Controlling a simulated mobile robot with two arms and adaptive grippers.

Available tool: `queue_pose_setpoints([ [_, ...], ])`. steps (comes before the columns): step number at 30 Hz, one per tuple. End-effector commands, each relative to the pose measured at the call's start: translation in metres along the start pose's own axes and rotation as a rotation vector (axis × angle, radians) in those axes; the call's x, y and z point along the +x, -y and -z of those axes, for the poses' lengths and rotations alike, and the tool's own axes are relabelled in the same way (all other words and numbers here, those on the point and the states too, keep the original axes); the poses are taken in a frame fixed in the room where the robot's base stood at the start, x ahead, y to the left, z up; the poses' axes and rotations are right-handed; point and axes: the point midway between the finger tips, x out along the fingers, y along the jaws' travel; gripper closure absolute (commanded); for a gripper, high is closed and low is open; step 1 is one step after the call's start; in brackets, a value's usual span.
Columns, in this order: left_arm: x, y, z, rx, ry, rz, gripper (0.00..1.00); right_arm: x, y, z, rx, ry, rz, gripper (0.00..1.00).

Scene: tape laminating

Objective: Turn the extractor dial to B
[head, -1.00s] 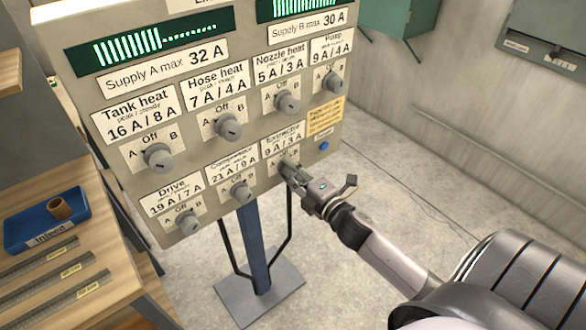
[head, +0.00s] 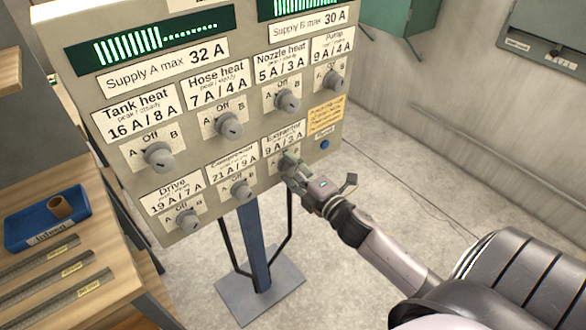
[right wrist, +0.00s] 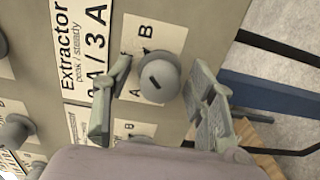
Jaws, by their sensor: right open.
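The extractor dial (right wrist: 158,82) is a grey round knob with a dark mark on its face, on a white plate (right wrist: 165,38) with B above it and A below in the right wrist view. The mark lies slanted; which letter it points to is not clear. My right gripper (right wrist: 160,66) is open, with one finger on each side of the dial and visible gaps. In the head view my right gripper (head: 290,168) is at the panel's lower right and hides most of this dial. My left gripper is not in view.
The beige panel (head: 235,155) carries several other dials, including the compressor dial (head: 240,189) close to the left and the nozzle heat dial (head: 287,100) above. A blue button (head: 325,144) is at the right. A wooden bench with a blue tray (head: 22,232) stands at the left.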

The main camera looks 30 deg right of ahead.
Motion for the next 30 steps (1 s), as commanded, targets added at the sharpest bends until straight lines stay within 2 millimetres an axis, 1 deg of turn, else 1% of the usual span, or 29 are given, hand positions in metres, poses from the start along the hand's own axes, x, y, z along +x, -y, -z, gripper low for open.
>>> queue_pose_setpoints([
  [5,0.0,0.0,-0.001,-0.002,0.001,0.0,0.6,-0.001,0.001,0.0,0.0,0.0,0.002,0.49],
  [8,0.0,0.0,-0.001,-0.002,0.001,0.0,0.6,-0.007,0.002,0.001,0.001,-0.001,0.003,0.49],
  [11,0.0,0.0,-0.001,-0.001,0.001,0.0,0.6,-0.021,0.002,0.001,0.002,-0.001,0.004,0.49],
  [18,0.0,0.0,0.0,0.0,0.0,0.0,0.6,-0.07,0.002,0.001,0.003,0.001,0.005,0.49],
  [22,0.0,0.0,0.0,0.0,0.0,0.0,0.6,-0.094,0.002,0.0,0.001,0.001,0.005,0.49],
  [24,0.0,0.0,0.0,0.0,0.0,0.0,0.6,-0.104,0.002,0.0,0.002,0.0,0.003,0.49],
  [27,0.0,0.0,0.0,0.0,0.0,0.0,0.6,-0.114,0.001,0.0,0.0,0.001,0.002,0.49],
  [30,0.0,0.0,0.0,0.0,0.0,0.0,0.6,-0.119,0.001,0.0,0.0,-0.001,0.001,0.49],
])
